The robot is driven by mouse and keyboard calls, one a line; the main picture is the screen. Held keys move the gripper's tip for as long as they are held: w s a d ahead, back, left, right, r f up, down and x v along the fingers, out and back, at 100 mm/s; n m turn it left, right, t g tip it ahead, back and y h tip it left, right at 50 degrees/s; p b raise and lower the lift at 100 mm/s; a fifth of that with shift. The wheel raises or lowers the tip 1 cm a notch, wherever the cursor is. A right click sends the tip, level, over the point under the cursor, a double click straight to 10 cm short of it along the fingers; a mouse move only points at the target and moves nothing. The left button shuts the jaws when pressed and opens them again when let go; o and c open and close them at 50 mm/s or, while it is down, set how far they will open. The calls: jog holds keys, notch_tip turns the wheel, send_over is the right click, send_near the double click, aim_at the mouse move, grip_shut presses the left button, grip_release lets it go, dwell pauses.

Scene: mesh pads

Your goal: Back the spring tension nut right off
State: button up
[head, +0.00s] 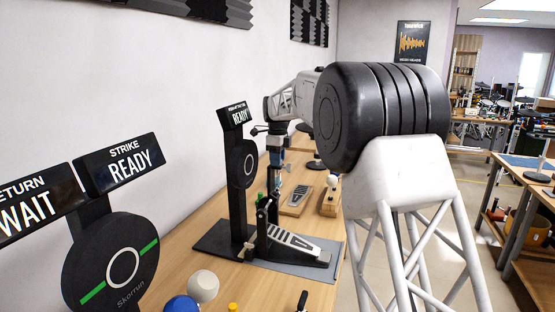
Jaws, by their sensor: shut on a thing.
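A bass drum pedal (297,244) with a silver footboard stands on a grey mat (335,268) on the wooden bench. Its dark upright frame (263,222) rises at the footboard's left end. My gripper (272,190) points down from the arm, just above this frame. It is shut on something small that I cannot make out. The spring and its tension nut are too small to tell apart here.
A round strike pad (242,163) on a black stand, its display (237,115) reading READY, is close left of my gripper. A nearer pad (110,262) has displays reading STRIKE READY and RETURN WAIT. White (204,286) and blue (181,304) balls are in front.

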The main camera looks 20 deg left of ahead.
jog(key=shift+n, duration=3)
jog(key=o, duration=0.9)
